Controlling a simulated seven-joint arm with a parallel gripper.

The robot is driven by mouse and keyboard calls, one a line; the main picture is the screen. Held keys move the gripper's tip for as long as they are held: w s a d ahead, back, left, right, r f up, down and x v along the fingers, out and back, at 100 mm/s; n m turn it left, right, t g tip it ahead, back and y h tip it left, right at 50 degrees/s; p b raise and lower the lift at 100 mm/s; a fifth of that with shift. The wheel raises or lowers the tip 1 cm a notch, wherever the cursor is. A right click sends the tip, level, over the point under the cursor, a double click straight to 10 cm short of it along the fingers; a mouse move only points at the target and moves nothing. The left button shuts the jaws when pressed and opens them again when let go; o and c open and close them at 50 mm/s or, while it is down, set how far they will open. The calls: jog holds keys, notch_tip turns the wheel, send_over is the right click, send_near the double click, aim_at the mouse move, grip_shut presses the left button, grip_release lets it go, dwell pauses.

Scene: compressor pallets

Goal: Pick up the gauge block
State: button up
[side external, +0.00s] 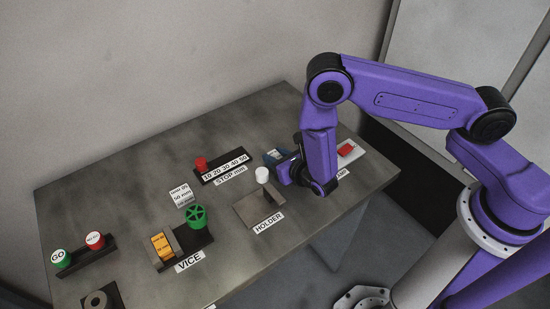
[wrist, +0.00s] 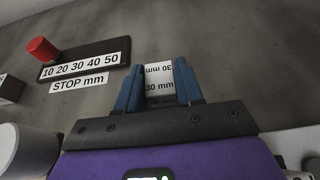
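The gauge block (wrist: 159,82) is a small white block with "30 mm" printed on two of its faces. In the wrist view it sits between the two blue fingers of my gripper (wrist: 158,90). The fingers are close together and appear to touch the block on both sides, so the gripper looks shut on it. In the side external view my gripper (side external: 275,158) is low over the table's far right part. There my arm and fingers mostly hide the block. I cannot tell whether it still rests on the table.
The STOP mm rail (side external: 222,167) with a red knob (side external: 201,163) lies left of the gripper. A red piece on a white plate (side external: 347,150) is at right. The vice (side external: 163,250) is farther left.

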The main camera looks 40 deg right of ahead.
grip_shut()
jog(key=shift+r, duration=0.15)
jog(key=shift+r, duration=0.75)
jog(key=s+d+r, duration=0.5)
jog(key=s+r, duration=0.6)
jog(key=s, duration=0.2)
jog(key=w+d+r+m+g+h, duration=0.1)
jog(key=w+d+r+m+h, duration=0.1)
jog(key=d, duration=0.4)
jog(key=w+d+r+m+h, duration=0.2)
jog(key=w+d+m+h, duration=0.1)
jog(key=w+d+h, duration=0.1)
jog(key=w+d, duration=0.1)
jog(key=d, duration=0.1)
jog(key=shift+d+r+m+g, duration=0.3)
jog(key=shift+m+g, duration=0.1)
